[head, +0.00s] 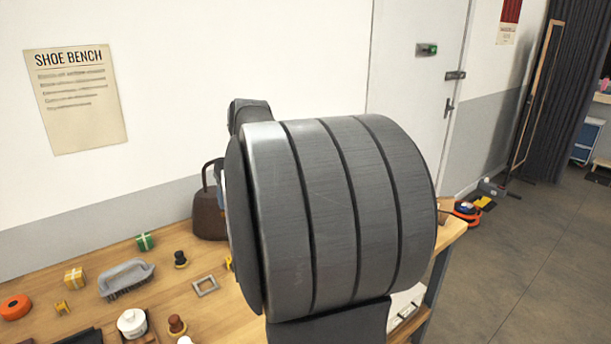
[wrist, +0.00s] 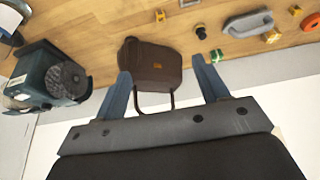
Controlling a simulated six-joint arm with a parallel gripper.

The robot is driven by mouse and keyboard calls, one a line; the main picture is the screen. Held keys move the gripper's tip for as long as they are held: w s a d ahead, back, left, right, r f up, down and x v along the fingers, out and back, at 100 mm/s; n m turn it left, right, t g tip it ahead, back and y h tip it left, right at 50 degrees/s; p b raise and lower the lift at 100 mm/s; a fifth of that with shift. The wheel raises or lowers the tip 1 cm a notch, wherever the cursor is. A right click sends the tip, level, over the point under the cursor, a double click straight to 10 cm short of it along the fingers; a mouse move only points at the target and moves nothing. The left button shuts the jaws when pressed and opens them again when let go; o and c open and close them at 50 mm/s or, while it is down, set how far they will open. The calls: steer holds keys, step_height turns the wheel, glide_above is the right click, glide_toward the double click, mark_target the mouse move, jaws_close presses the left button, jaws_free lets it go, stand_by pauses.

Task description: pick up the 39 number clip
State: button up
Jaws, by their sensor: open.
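Two small yellow clips lie on the wooden bench. One clip (head: 62,308) is at the left in the head view, near an orange roll; it also shows at the upper right of the wrist view (wrist: 295,9). No number can be read on either, so I cannot tell which is 39. My gripper (wrist: 161,66) is open and empty, with a brown bag beyond its fingers. My arm hides it in the head view.
The brown bag (head: 208,212) stands near the wall, beside a dark teal machine (wrist: 45,85). A grey brush (head: 126,279), yellow box (head: 75,278), green box (head: 144,241), black knob (head: 181,259), metal frame (head: 205,285) and orange roll (head: 15,307) are spread on the bench.

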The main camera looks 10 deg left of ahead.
steer(key=c, duration=0.3)
glide_above(231, 259)
steer(key=s+d, duration=0.1)
steer(key=shift+m, duration=0.3)
steer(key=f, duration=2.3)
steer(key=shift+s+d+f, duration=0.1)
steer(key=shift+s+f, duration=0.1)
steer(key=shift+f, duration=0.1)
steer(key=shift+x, duration=3.05)
steer(key=shift+s+d, duration=0.15)
steer(key=shift+d, duration=0.05)
steer(key=c, duration=1.1)
steer(key=shift+o, duration=0.2)
